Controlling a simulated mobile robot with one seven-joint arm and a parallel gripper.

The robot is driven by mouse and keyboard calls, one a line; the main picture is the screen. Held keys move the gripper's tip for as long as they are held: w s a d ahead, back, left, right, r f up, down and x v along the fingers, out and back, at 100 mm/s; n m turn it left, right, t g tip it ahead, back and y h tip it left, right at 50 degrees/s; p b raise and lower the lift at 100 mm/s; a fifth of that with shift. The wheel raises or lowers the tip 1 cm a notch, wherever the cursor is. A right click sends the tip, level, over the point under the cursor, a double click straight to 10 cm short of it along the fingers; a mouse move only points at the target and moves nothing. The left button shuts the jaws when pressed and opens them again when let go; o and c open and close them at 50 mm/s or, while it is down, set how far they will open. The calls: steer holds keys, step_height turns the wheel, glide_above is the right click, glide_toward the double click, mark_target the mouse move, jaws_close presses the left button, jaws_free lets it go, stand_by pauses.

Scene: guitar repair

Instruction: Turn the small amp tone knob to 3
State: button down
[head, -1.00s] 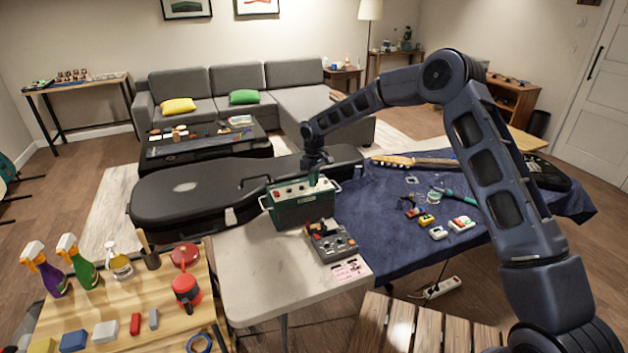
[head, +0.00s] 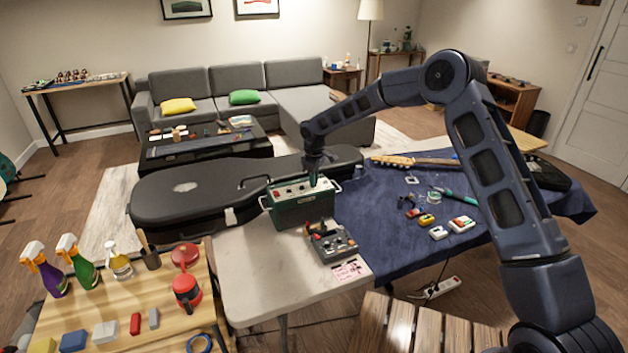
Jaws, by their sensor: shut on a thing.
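The small amp (head: 303,208) is a dark green box with side handles and a light control panel on top. It stands on the pale table, in front of the black guitar case. Red and dark knobs show on the panel (head: 290,191). My gripper (head: 313,183) points down at the right part of this panel. It is shut on a small part there, which looks like the tone knob. The fingers hide the knob, and its number marks are too small to read.
A grey pedal unit (head: 331,243) sits just in front of the amp, with a pink note (head: 347,270) near the table edge. A blue cloth (head: 395,235) with tools and small pedals lies to the right. The pale tabletop (head: 250,270) is clear front left.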

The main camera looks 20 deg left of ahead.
steer(key=c, duration=1.3)
jaws_free()
steer(key=shift+c, duration=0.2)
step_height(320, 180, up, 11)
steer(key=shift+d, duration=0.1)
